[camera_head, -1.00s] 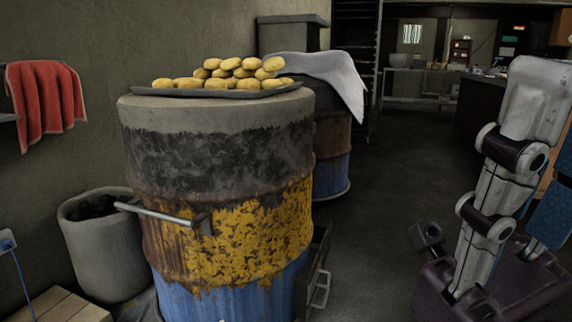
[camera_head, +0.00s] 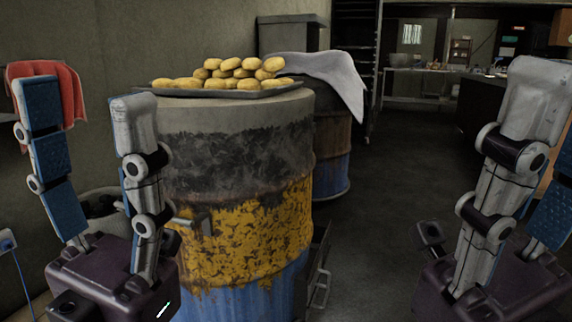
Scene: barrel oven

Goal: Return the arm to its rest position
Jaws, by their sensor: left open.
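My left gripper (camera_head: 86,96) is in the lower left, upright, with its two fingers spread apart and nothing between them. It is in front of the barrel oven's (camera_head: 238,222) left side and hides part of the oven and its handle. My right gripper (camera_head: 535,80) is at the right edge, upright, over the floor. A gap shows between its grey finger and its blue-padded finger, which is partly cut off by the frame. It holds nothing that I can see.
A dark tray (camera_head: 230,93) with a pile of buns (camera_head: 238,68) sits on the oven. A second barrel (camera_head: 331,150) with a white cloth (camera_head: 318,68) stands behind. A red towel (camera_head: 68,92) hangs on the left wall. The floor (camera_head: 385,200) between oven and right gripper is clear.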

